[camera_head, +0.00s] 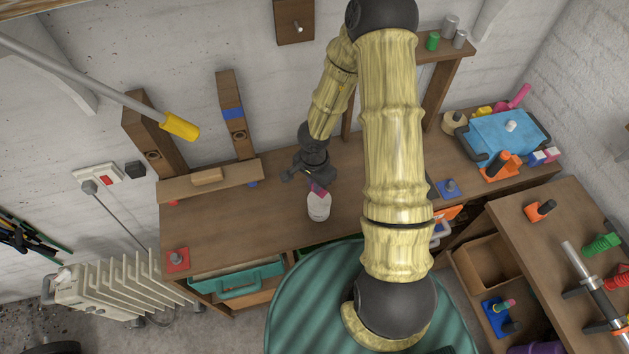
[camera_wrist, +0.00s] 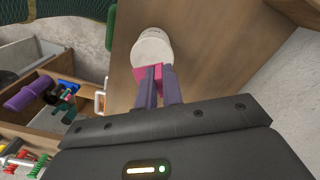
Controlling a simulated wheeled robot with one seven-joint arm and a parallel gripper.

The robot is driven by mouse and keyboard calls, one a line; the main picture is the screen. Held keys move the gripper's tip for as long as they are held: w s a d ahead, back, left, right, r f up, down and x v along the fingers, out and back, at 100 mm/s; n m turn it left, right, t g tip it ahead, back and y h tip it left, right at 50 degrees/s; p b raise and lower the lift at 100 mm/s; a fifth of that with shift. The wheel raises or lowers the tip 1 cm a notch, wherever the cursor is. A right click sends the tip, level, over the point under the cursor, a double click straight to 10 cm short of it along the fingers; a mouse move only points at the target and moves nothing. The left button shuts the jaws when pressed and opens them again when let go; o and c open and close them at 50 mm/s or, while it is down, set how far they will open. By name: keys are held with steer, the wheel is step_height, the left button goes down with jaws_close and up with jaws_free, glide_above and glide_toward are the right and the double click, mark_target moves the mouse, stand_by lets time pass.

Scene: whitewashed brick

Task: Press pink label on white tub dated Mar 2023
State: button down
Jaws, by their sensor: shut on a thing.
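A white tub (camera_head: 319,207) stands on the brown wooden workbench (camera_head: 230,215), and its top is toward the camera in the head view. It also shows in the wrist view (camera_wrist: 152,47), just beyond the fingertips. My gripper (camera_head: 320,190) is shut on a pink label (camera_wrist: 148,73), which lies against or very close to the tub's side. I cannot tell whether they touch. The gripper's fingers (camera_wrist: 159,84) are purple-grey. No date is readable on the tub in either view.
A blue box (camera_head: 505,133) and several small coloured items sit at the bench's right end. A wooden board (camera_head: 240,173) lies along the back left. A red block (camera_head: 177,260) is at the front left corner. The bench left of the tub is clear.

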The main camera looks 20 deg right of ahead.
steer(key=shift+w+f+b, duration=0.1)
steer(key=shift+f+b, duration=0.9)
steer(key=shift+f, duration=0.85)
steer(key=shift+s+f, duration=0.1)
steer(key=shift+s, duration=0.1)
steer(key=shift+w+f, duration=0.1)
steer(key=c, duration=1.5)
jaws_free()
